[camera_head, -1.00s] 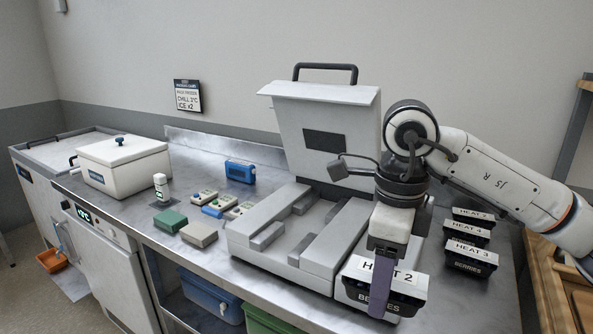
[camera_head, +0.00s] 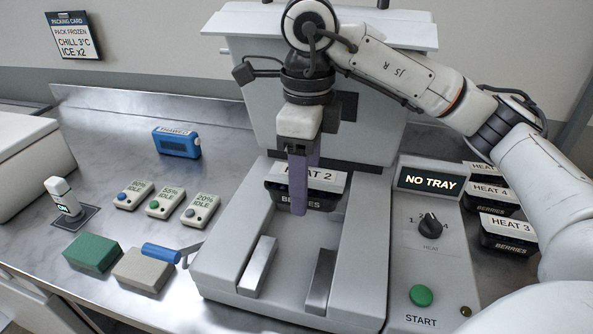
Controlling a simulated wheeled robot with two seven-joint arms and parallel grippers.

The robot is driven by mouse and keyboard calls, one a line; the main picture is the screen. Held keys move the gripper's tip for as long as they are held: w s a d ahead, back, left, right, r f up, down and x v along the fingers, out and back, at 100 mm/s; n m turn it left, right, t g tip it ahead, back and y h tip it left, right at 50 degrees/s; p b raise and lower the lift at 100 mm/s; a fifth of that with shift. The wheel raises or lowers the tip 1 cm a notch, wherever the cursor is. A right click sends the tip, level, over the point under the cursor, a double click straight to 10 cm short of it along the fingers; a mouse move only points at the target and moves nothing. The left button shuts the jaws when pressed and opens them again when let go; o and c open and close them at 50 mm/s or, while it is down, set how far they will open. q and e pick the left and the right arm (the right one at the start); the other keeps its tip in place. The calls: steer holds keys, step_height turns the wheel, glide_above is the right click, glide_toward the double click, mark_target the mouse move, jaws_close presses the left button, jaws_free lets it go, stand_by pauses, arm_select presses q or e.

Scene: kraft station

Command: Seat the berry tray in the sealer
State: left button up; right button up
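The berry tray (camera_head: 277,197), black with a white "HEAT 2" and "BERRIES" label, is in the head view over the back part of the sealer (camera_head: 202,273). My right gripper (camera_head: 302,183) comes down from above and is shut on the tray's near wall, with a purple finger in front of the label. The tray looks held above the sealer bed between the two side rails; its exact height is hard to tell. The sealer's lid (camera_head: 375,130) is raised behind the gripper. The sealer display (camera_head: 430,181) reads "NO TRAY". My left gripper is not in view.
The heat knob (camera_head: 430,224) and green START button (camera_head: 421,295) are at the sealer's right. Left are a green block (camera_head: 93,253), beige block (camera_head: 143,270), small idle devices (camera_head: 165,201) and a blue device (camera_head: 177,143).

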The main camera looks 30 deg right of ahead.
steer(key=shift+s+f+b, duration=0.15)
steer(key=shift+f+b, duration=0.15)
steer(key=shift+f, duration=0.45)
steer(key=shift+f+b, duration=2.25)
steer(key=shift+f, duration=0.4)
steer(key=shift+f+b, duration=0.4)
steer(key=shift+f, duration=0.4)
steer(key=o, duration=1.6)
